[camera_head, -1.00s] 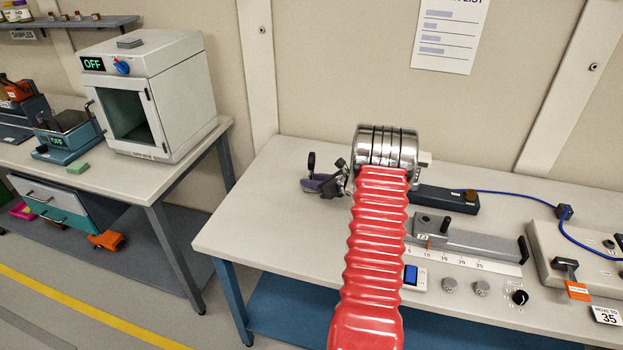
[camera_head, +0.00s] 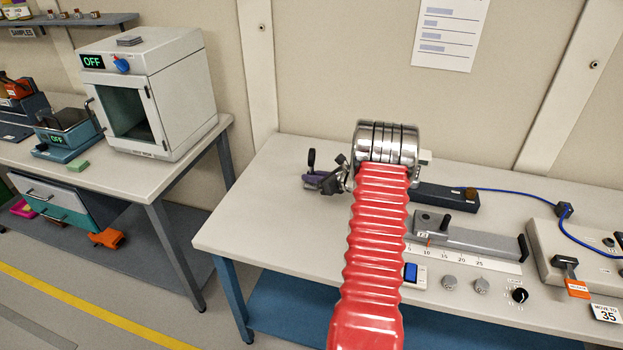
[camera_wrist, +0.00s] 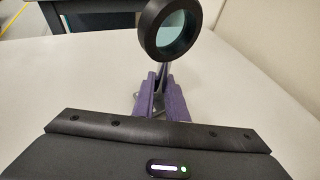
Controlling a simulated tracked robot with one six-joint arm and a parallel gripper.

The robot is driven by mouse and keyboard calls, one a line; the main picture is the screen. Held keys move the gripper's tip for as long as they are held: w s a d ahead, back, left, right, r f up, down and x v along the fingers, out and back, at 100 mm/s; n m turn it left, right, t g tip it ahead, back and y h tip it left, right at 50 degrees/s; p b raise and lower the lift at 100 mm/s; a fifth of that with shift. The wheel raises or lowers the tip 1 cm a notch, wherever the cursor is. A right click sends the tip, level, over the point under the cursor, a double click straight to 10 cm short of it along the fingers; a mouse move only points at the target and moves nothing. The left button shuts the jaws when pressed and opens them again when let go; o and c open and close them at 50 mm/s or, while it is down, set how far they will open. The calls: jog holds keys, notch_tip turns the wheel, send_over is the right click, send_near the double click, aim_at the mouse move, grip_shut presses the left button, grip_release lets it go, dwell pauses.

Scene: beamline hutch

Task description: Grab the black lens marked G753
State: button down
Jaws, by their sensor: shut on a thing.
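A black ring-shaped lens (camera_wrist: 174,32) with pale blue-green glass is in front of my gripper (camera_wrist: 161,84) in the wrist view. The purple fingers are shut on the lens's thin stem, just below the ring. In the head view my gripper (camera_head: 315,182) is at the left part of the right bench, with the small dark lens (camera_head: 311,157) standing up above the fingers. I cannot read any G753 marking. My red arm hides part of the bench behind it. I cannot tell whether the stem's foot touches the bench.
The right bench (camera_head: 260,215) is clear around my gripper. To its right are a grey slide (camera_head: 475,240) with a scale, silver knob-like pieces (camera_head: 449,283), a black one (camera_head: 519,295) and a "move to 35" card (camera_head: 605,313). An oven (camera_head: 185,110) stands on the left bench.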

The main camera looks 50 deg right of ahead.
aim_at(314, 154)
notch_tip(314, 154, up, 9)
jog(key=shift+r, duration=0.2)
